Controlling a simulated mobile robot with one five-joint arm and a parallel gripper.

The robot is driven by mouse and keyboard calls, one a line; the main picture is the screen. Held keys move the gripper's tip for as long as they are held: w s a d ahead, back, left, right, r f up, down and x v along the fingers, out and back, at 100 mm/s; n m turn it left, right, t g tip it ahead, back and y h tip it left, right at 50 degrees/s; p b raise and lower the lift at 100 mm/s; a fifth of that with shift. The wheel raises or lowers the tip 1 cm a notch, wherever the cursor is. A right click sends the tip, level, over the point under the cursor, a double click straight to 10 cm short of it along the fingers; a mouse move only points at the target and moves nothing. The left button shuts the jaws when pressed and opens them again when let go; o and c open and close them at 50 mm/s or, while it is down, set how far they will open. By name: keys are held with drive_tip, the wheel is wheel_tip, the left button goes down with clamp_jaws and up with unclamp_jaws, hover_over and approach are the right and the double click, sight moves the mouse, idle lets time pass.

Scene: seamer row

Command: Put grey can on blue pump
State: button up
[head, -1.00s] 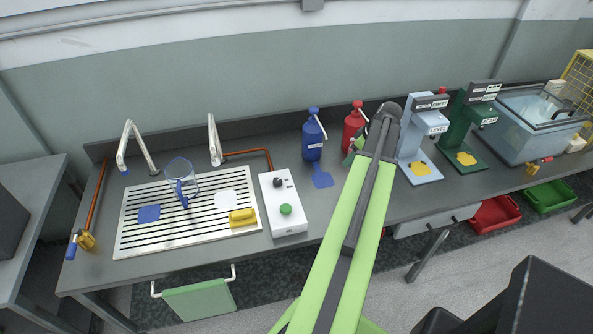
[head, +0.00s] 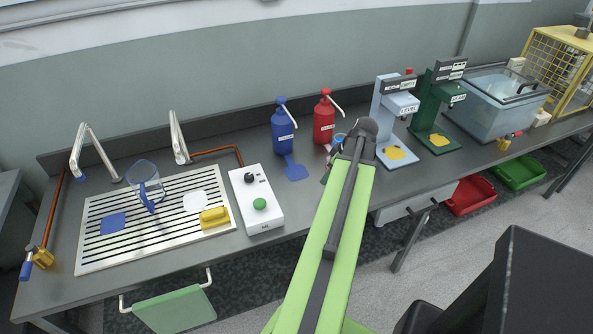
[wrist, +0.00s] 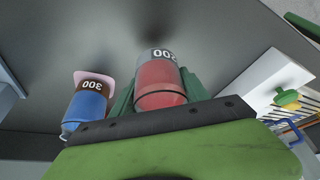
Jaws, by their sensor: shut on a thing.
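My gripper (wrist: 163,92) is shut on a can with a grey band marked 200 and a red lower part, the grey can (wrist: 160,85), in the wrist view. In the head view my arm hides most of the gripper and the can. The blue pump (head: 283,130) is an upright blue bottle with a white spout, at the back of the bench, left of my arm's end. A flat blue patch (head: 294,171) lies in front of it. I cannot tell the held can's height above the bench.
A blue can with a brown band marked 300 (wrist: 88,101) stands beside my gripper on a pink patch. The red pump (head: 324,120) stands right of the blue pump. A white control box (head: 256,200) is to the left. Light-blue (head: 391,110) and green (head: 434,100) stands are to the right.

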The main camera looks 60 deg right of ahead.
drive_tip(key=w, duration=1.4)
drive_tip(key=shift+w+d, duration=0.3)
drive_tip(key=shift+d, duration=0.1)
drive_tip(key=f+b, duration=0.4)
drive_tip(key=shift+w, duration=0.25)
drive_tip(key=shift+r, duration=0.25)
drive_tip(key=shift+f, duration=0.2)
drive_tip(key=o, duration=1.6)
drive_tip(key=shift+c, duration=0.2)
drive_tip(key=p+v, duration=1.1)
drive_tip(key=v, duration=0.1)
drive_tip(key=shift+r+p, duration=0.3)
